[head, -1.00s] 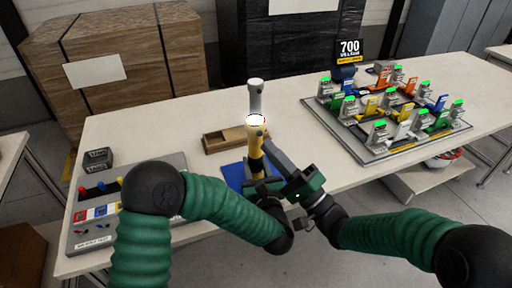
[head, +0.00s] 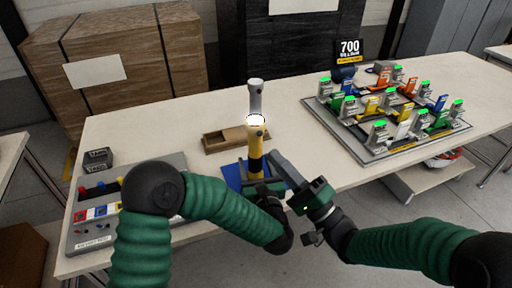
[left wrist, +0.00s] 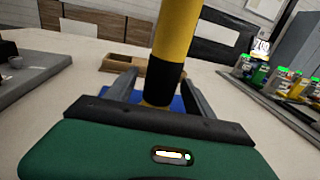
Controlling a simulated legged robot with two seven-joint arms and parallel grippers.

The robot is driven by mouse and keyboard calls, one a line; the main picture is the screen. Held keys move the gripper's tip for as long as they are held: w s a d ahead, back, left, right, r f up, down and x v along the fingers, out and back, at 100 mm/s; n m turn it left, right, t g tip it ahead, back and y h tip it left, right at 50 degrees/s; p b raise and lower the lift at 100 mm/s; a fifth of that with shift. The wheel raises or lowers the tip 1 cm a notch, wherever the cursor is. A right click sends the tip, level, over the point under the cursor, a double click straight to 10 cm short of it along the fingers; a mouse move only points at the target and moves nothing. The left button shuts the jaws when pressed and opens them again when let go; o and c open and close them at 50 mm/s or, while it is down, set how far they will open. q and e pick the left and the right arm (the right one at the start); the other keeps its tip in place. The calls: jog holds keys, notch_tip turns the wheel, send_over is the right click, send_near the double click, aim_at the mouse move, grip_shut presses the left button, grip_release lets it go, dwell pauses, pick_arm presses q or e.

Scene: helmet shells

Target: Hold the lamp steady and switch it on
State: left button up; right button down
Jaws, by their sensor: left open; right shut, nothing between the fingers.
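The lamp (head: 254,139) stands upright on a blue mat (head: 233,176), with a yellow body, a dark band low down and a grey top. A bright white ring glows where the yellow and grey parts meet. In the left wrist view the lamp's yellow and black lower body (left wrist: 168,62) rises between the fingers of my left gripper (left wrist: 160,90), which is open around it. In the head view my left gripper (head: 260,180) is at the lamp's lower part, partly hidden by my arm. My right gripper (head: 277,158) is shut and empty, just right of the lamp.
A grey board with coloured parts (head: 96,212) is at the left of the table. A large rack with several coloured fixtures (head: 372,155) fills the right side. Bare table lies between the lamp and rack.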

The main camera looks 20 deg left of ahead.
pick_arm(q)
jog(key=v, duration=1.1)
jog(key=shift+s+d+f, duration=0.1)
jog(key=shift+s+d, duration=0.1)
jog(key=shift+s, duration=0.1)
jog(key=b+v, duration=0.3)
jog(key=v, duration=0.4)
jog(key=shift+s+d, duration=0.1)
jog(key=shift+s, duration=0.05)
